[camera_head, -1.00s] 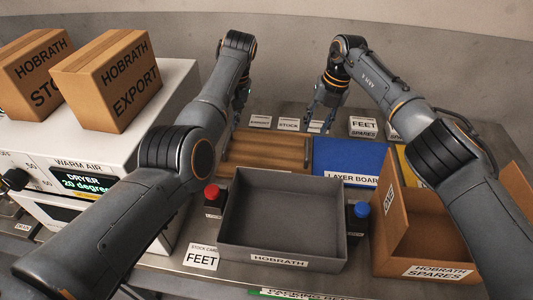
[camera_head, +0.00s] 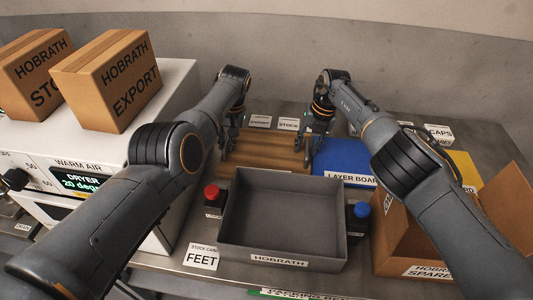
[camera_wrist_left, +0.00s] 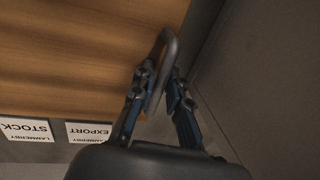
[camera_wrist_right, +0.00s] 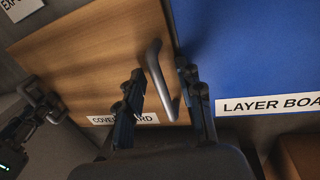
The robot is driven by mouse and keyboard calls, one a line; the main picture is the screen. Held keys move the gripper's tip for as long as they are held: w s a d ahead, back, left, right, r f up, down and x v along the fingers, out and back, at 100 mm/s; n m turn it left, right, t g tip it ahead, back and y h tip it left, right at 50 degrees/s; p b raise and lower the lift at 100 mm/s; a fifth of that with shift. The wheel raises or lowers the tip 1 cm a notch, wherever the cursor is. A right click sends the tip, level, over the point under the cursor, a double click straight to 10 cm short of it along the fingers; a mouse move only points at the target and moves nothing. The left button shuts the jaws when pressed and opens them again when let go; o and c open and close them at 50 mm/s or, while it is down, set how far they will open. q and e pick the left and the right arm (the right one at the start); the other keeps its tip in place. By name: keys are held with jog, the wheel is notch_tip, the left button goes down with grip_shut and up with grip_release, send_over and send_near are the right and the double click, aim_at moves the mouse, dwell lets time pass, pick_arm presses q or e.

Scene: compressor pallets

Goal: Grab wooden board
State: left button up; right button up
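The wooden board (camera_head: 265,148) lies flat on the bench behind the grey box, with a dark bar handle at each side and a label reading "COVER BOARD" in the right wrist view, partly covered. My left gripper (camera_head: 229,148) is at its left edge. In the left wrist view the left handle (camera_wrist_left: 168,50) runs between the open fingers (camera_wrist_left: 160,82). My right gripper (camera_head: 305,148) is at its right edge. In the right wrist view the right handle (camera_wrist_right: 158,75) stands between the open fingers (camera_wrist_right: 163,80), with gaps visible.
A blue layer board (camera_head: 345,158) lies close right of the wooden board. A grey box (camera_head: 282,262) stands in front, with a red-capped bottle (camera_head: 212,200) and a blue-capped bottle (camera_head: 360,215) beside it. An open spares carton (camera_head: 400,240) is at right, the dryer (camera_head: 150,180) at left.

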pick_arm(q)
jog(key=shift+c, duration=1.3)
pick_arm(e)
jog(key=shift+c, duration=1.3)
pick_arm(q)
grip_shut()
pick_arm(e)
grip_shut()
